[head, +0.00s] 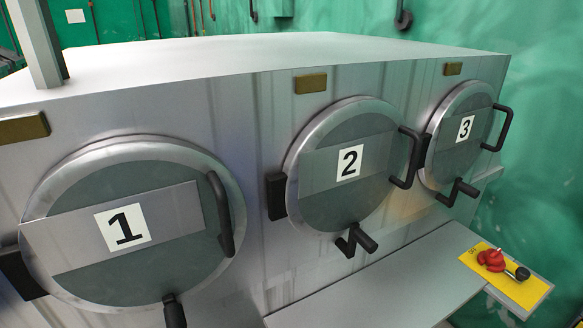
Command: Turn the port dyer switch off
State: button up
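A yellow plate (526,293) lies on a grey ledge at the lower right. On it stands a red switch-like part (491,260) with a black-ended lever (519,273) beside it. The label on the plate is too small to read, so I cannot tell whether this is the port dyer switch or which position it is in. The dyer drums have round doors marked 1 (122,226), 2 (349,162) and 3 (465,128), and all three look shut. My gripper is not in view.
Black handles stick out from door 1 (221,214), door 2 (409,158) and door 3 (499,128). Black latch levers (356,240) project below the doors. A long grey ledge (385,285) runs along the machine's front. Green walls (545,150) stand behind.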

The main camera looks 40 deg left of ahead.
aim_at(494, 257)
jog(key=u, duration=0.5)
jog(key=i+l+u, duration=0.1)
jog(key=u, duration=0.4)
jog(key=l+u, duration=0.15)
jog(key=u, duration=0.3)
jog(key=l+u, duration=0.15)
jog(key=u, duration=0.35)
jog(key=z, duration=1.25)
jog(key=i+j, duration=0.3)
jog(key=i+j+z, duration=0.1)
jog(key=i+j, duration=0.25)
jog(key=j, duration=0.15)
